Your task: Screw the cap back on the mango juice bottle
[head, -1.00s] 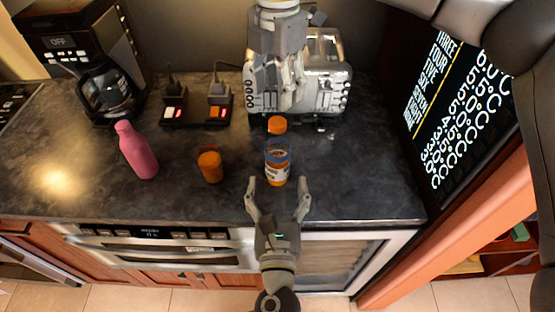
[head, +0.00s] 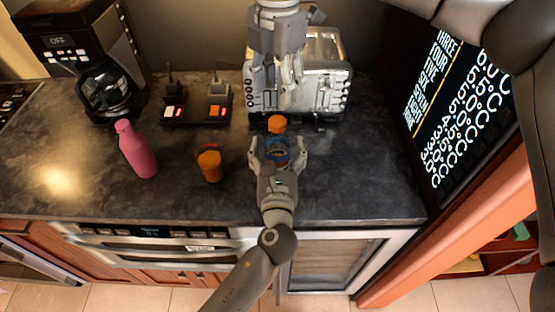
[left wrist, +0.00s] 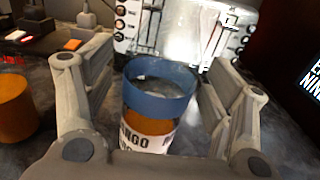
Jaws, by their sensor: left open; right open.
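The mango juice bottle (head: 277,156) stands on the counter, with orange juice inside and a blue upper band. In the left wrist view the bottle (left wrist: 147,128) shows part of a MANGO label, and its top looks open. My left gripper (head: 278,142) is open, with one finger on each side of the bottle; gaps show beside it in the wrist view. An orange cap (head: 277,124) shows just behind the bottle, below my right gripper (head: 279,110). The right gripper is open, pointing down in front of the toaster; I cannot tell whether it touches the cap.
An orange container (head: 209,166) and a pink bottle (head: 136,150) stand to the left. A toaster (head: 325,80) is close behind the right gripper. The counter's right front is clear.

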